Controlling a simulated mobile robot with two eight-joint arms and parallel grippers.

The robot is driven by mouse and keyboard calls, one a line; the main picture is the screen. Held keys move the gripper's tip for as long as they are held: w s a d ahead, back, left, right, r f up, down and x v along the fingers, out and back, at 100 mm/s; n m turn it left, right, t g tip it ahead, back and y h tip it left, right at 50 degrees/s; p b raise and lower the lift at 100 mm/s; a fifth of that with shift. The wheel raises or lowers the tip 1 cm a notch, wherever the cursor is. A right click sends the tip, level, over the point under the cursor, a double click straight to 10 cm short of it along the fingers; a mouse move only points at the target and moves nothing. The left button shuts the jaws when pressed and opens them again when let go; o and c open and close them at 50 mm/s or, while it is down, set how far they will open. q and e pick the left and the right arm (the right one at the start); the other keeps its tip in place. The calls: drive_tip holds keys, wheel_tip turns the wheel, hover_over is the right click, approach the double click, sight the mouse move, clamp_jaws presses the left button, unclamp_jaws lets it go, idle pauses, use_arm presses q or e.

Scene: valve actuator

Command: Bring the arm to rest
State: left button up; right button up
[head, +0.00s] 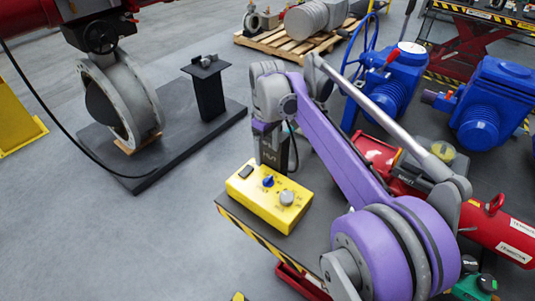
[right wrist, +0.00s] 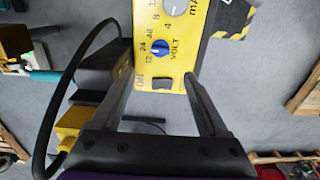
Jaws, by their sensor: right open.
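My right arm is purple and grey and reaches from the lower right of the head view to the middle. Its right gripper (head: 277,168) points down by the far edge of a yellow control box (head: 262,212); in the head view I cannot tell whether it touches the box. In the right wrist view the gripper (right wrist: 161,75) is open, with its two dark fingers apart and nothing held between them. The yellow box (right wrist: 168,72) shows beyond the fingers, with a blue knob (right wrist: 160,48) and voltage marks. My left gripper is in neither view.
The box sits at the corner of a cart with a black-and-yellow striped edge (head: 252,233). Blue actuators (head: 487,118) and a red cylinder (head: 497,232) lie to the right. A flanged valve (head: 132,95) stands on a dark base plate at left. Grey floor is free at lower left.

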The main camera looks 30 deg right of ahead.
idle(0.4)
drive_tip(key=s+a+f+m+t, duration=0.2)
drive_tip(key=s+a+f, duration=0.3)
drive_tip(key=s, duration=0.5)
drive_tip(key=s+a+f+m+t, duration=0.2)
drive_tip(key=s+a+f, duration=0.3)
drive_tip(key=s, duration=0.6)
wheel_tip(320, 180, down, 2)
drive_tip(key=shift+a+f+m+t, duration=0.1)
drive_tip(key=shift+a+m+t, duration=0.2)
drive_tip(key=shift+t, duration=0.5)
